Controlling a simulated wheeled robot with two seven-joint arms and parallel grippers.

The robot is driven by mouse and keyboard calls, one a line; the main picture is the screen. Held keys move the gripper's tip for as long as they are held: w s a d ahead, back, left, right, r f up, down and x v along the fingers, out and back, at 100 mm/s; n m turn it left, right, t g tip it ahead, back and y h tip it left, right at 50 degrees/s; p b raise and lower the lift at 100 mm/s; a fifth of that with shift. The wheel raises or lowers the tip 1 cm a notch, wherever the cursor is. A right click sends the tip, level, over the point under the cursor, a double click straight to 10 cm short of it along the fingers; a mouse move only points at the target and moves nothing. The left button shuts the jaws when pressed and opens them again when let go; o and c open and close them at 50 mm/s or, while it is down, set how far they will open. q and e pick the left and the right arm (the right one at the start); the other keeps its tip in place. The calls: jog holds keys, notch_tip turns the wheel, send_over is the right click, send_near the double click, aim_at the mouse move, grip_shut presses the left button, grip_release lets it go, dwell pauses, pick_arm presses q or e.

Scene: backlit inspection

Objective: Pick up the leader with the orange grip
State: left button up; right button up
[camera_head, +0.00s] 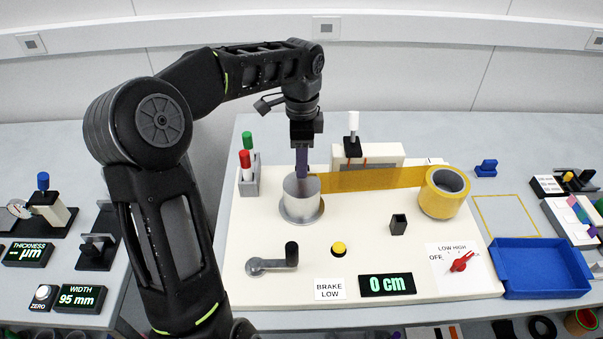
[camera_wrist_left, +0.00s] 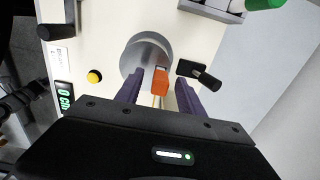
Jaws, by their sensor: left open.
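The leader's orange grip (camera_wrist_left: 160,80) shows in the left wrist view, with a pale strip attached, beside the silver drum (camera_wrist_left: 140,58). My left gripper (camera_wrist_left: 155,92) is open, its two purple fingers on either side of the grip with gaps visible. In the head view my left gripper (camera_head: 302,168) points down at the silver drum (camera_head: 301,200); the orange grip is hidden there. An amber film (camera_head: 375,178) stretches from near the drum to the roll (camera_head: 443,192). My right gripper is not in view.
The white board (camera_head: 370,240) carries a crank (camera_head: 273,262), a yellow button (camera_head: 339,249), a display reading 0 cm (camera_head: 388,285) and a red knob (camera_head: 462,262). A marker holder (camera_head: 248,180) stands left of the drum. A blue tray (camera_head: 540,268) lies at right.

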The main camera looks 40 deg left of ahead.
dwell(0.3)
pick_arm(q)
grip_shut()
dwell(0.3)
dwell(1.0)
